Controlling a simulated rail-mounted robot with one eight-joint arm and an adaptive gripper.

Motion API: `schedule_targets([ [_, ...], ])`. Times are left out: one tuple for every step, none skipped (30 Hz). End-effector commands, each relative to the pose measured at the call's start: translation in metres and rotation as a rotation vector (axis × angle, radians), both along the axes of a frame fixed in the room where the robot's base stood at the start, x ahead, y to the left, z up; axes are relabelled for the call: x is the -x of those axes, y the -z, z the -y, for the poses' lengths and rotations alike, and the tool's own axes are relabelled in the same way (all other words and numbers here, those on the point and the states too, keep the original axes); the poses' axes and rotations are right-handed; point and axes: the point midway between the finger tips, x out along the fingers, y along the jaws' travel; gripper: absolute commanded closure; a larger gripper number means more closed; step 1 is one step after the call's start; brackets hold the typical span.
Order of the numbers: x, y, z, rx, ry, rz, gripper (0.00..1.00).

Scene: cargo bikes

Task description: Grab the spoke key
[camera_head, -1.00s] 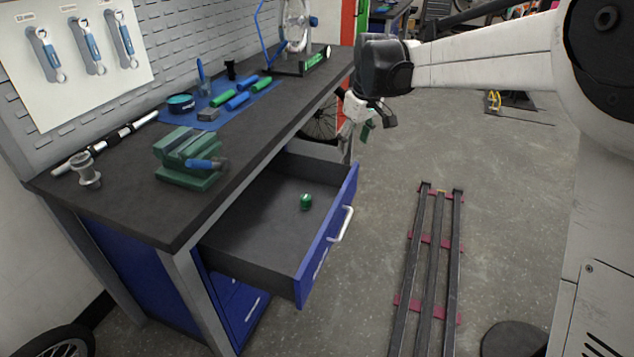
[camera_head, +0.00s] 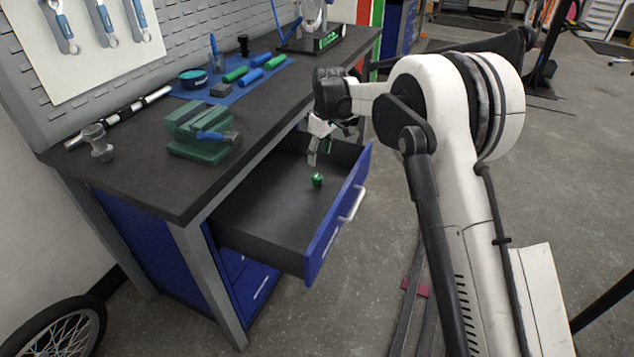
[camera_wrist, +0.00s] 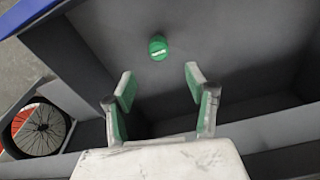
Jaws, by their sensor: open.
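The spoke key, a small round green piece (camera_head: 317,180), lies on the floor of the open drawer (camera_head: 262,215). In the wrist view the green spoke key (camera_wrist: 158,47) shows a white mark and sits beyond the fingertips, roughly between their lines. My gripper (camera_head: 318,157) hangs over the back part of the drawer, close to the spoke key in the head view. In the wrist view my gripper (camera_wrist: 160,82) has its two green-padded fingers spread apart with nothing between them.
The blue drawer front (camera_head: 337,215) with a white handle and the drawer walls surround the spoke key. The dark workbench top (camera_head: 150,170) overhangs beside it, with a green vise (camera_head: 203,135) near its edge. A spoked wheel (camera_wrist: 42,128) shows outside the drawer.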

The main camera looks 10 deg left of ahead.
Motion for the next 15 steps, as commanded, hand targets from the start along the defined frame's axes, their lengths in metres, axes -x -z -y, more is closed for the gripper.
schedule_targets([
  [0.0,0.01,-0.001,0.0,0.0,0.0,0.5],
  [-0.001,0.016,-0.002,0.0,0.0,0.0,0.5],
  [-0.001,0.024,-0.003,0.0,0.0,0.0,0.5],
  [-0.001,0.029,-0.003,0.0,0.0,0.0,0.5],
  [-0.002,0.035,-0.004,0.0,0.0,0.0,0.5],
  [-0.002,0.042,-0.004,0.0,0.0,0.0,0.5],
  [-0.002,0.048,-0.005,0.0,0.0,0.0,0.5],
  [-0.002,0.052,-0.006,0.0,0.0,0.0,0.5],
  [-0.003,0.057,-0.006,0.0,0.0,0.001,0.5],
  [-0.003,0.06,-0.007,0.0,0.0,0.001,0.5],
  [-0.003,0.063,-0.007,0.0,0.0,0.001,0.5],
  [-0.003,0.065,-0.007,0.0,0.0,0.001,0.5],
  [-0.003,0.067,-0.007,0.0,0.0,0.001,0.5],
  [-0.003,0.068,-0.007,0.0,0.0,0.001,0.5],
  [-0.003,0.07,-0.007,0.0,0.0,0.001,0.5],
])
